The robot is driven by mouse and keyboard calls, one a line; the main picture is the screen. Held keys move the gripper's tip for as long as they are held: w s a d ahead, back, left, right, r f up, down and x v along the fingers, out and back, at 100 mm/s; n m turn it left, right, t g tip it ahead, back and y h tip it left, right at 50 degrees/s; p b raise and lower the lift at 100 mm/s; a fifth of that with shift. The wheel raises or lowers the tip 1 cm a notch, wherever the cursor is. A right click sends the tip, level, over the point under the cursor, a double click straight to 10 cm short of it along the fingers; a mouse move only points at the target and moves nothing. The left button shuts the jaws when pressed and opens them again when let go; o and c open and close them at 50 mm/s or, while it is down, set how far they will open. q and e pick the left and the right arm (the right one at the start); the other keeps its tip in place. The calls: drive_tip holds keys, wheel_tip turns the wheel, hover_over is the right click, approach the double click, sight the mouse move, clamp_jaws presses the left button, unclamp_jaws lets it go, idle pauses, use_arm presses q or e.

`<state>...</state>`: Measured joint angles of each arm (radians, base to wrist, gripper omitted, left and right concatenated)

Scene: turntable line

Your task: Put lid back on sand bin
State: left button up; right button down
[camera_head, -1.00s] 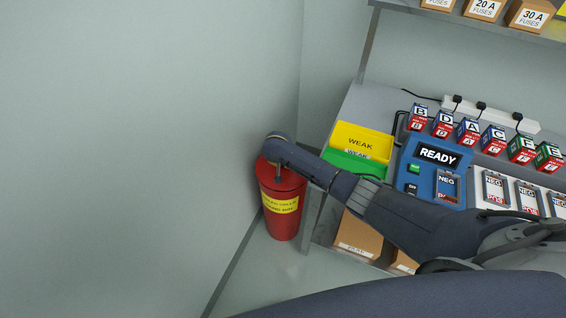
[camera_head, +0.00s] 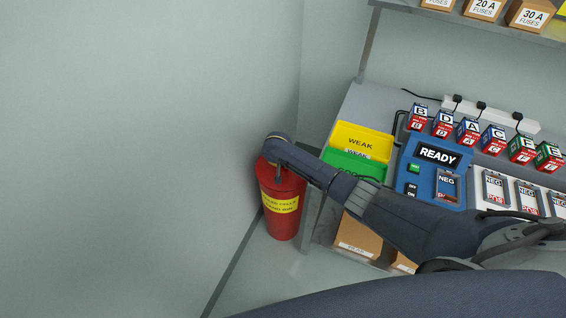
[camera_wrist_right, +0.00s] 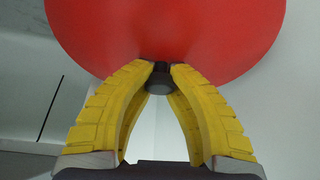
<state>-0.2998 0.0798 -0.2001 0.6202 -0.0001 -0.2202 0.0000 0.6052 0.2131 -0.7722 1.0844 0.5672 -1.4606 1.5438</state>
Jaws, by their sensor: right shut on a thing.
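The red sand bin (camera_head: 281,222) stands on the floor in the corner left of the workbench, with a yellow label on its front. The round red lid (camera_wrist_right: 165,35) fills the upper part of the right wrist view. My right gripper (camera_wrist_right: 159,72) has its yellow fingers closed on the lid's dark knob (camera_wrist_right: 158,84). In the head view my right arm reaches over the bin, with the gripper pointing down, mostly hidden by the wrist. The lid is at the bin's top; I cannot tell whether it is seated or slightly raised. My left gripper is out of view.
The workbench to the right carries a yellow tray (camera_head: 362,138), a green tray (camera_head: 352,164), a blue tester reading READY (camera_head: 437,155) and several battery boxes. Cardboard boxes (camera_head: 358,236) sit below it. Walls stand close behind and left of the bin.

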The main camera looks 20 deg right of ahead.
idle(0.4)
drive_tip(key=c, duration=0.7)
unclamp_jaws()
drive_tip(key=shift+r, duration=3.45)
drive_tip(key=shift+c, duration=0.2)
clamp_jaws()
